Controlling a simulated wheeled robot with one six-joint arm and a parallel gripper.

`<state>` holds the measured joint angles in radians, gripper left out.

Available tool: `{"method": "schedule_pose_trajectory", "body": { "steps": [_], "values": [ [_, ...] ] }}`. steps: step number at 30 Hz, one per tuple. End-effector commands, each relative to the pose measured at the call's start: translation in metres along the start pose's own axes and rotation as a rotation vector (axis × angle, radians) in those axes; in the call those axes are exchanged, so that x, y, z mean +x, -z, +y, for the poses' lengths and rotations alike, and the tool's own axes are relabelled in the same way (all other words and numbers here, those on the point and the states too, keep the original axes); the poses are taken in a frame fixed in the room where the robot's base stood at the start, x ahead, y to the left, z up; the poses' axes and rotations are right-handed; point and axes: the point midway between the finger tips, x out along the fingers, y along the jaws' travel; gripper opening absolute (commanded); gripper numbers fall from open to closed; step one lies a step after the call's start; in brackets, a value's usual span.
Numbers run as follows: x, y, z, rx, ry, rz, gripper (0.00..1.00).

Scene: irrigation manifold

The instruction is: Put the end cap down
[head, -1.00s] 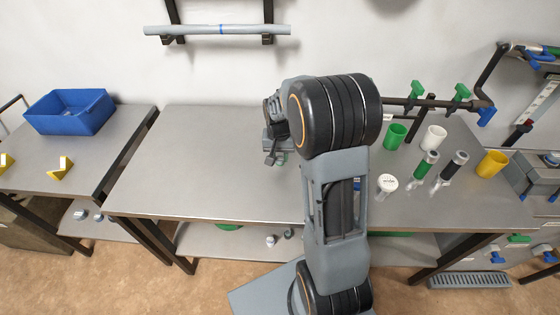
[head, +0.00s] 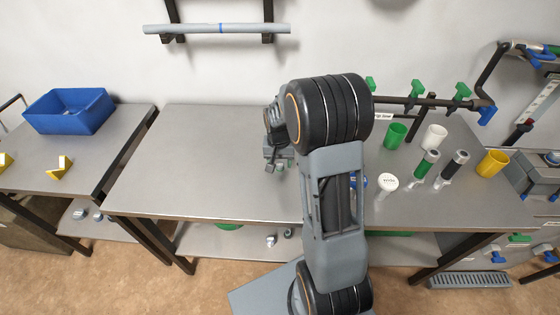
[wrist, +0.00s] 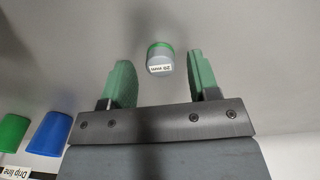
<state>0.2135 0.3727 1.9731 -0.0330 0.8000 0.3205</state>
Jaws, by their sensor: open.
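The end cap (wrist: 159,58) is a small grey cylinder with a green band and a white "mm" size label. In the wrist view it sits between and slightly beyond the fingertips, with a visible gap on both sides. It appears to rest on the grey bench top. My gripper (wrist: 160,76) has green fingers, spread open and empty. In the head view my gripper (head: 277,167) is low over the middle bench (head: 215,190), left of my arm. I cannot make out the cap in the head view.
A green cup (head: 395,136), a white cup (head: 433,138), a yellow cup (head: 491,164) and a white-topped part (head: 387,185) stand on the right of the bench. A manifold pipe (head: 425,102) runs behind. A blue bin (head: 69,111) is on the left table. The bench's left half is clear.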

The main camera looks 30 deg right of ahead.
Motion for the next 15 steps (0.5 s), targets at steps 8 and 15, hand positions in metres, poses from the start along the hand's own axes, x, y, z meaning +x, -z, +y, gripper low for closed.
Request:
{"method": "schedule_pose_trajectory", "body": {
  "steps": [8, 15],
  "values": [
    [-0.011, 0.001, 0.000, 0.000, 0.001, 0.004, 0.55],
    [-0.055, 0.001, 0.000, 0.000, 0.002, 0.005, 0.55]
  ]
}}
